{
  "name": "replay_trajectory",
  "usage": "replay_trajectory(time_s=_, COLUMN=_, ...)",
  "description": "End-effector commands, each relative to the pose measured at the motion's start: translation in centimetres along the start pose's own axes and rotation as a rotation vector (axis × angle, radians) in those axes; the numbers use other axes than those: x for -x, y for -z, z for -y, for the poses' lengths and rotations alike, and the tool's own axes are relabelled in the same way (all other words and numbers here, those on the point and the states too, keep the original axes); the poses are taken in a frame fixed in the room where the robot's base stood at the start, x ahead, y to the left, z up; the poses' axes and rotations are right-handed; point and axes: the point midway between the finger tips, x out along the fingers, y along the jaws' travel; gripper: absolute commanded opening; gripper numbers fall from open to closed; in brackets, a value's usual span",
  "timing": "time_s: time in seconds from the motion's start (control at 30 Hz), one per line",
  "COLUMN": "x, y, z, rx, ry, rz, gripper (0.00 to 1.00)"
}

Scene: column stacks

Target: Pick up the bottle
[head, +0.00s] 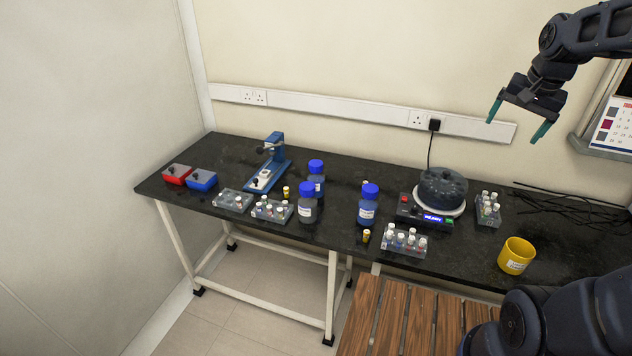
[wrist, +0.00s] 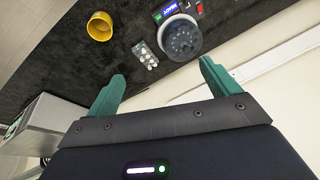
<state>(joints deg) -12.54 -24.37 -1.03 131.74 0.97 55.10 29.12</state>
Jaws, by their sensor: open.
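Three blue-capped bottles stand upright on the black bench in the head view. One bottle (head: 307,206) is near the middle, a second bottle (head: 317,182) stands just behind it, and a third bottle (head: 367,207) stands to their right. The frames do not show which one is meant. My gripper (head: 518,120) is open and empty, high above the right part of the bench and well apart from every bottle. In the wrist view my gripper (wrist: 162,85) shows its two green fingers spread wide. No bottle is clearly seen in that view.
A centrifuge-like device (head: 441,190), a yellow mug (head: 516,255), a vial rack (head: 404,242) and black cables (head: 570,212) occupy the bench's right side. More racks (head: 272,209), a blue stand (head: 268,172) and red and blue boxes (head: 177,175) are left. A wooden slatted surface (head: 400,320) is in front.

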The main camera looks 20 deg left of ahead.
Motion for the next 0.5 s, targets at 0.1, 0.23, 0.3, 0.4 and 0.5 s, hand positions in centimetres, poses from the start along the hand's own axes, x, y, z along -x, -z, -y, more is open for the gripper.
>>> replay_trajectory(time_s=0.1, x=-1.1, y=1.8, z=3.4, rx=-0.069, ry=0.0, rz=0.032, gripper=0.88)
replay_trajectory(time_s=0.23, x=-2.5, y=3.4, z=7.1, rx=-0.15, ry=-0.004, rz=0.061, gripper=0.88)
replay_trajectory(time_s=0.3, x=-3.3, y=4.0, z=9.1, rx=-0.193, ry=-0.009, rz=0.076, gripper=0.88)
replay_trajectory(time_s=0.4, x=-4.6, y=4.8, z=12.2, rx=-0.255, ry=-0.017, rz=0.096, gripper=0.88)
replay_trajectory(time_s=0.5, x=-6.2, y=5.4, z=15.3, rx=-0.318, ry=-0.029, rz=0.115, gripper=0.88)
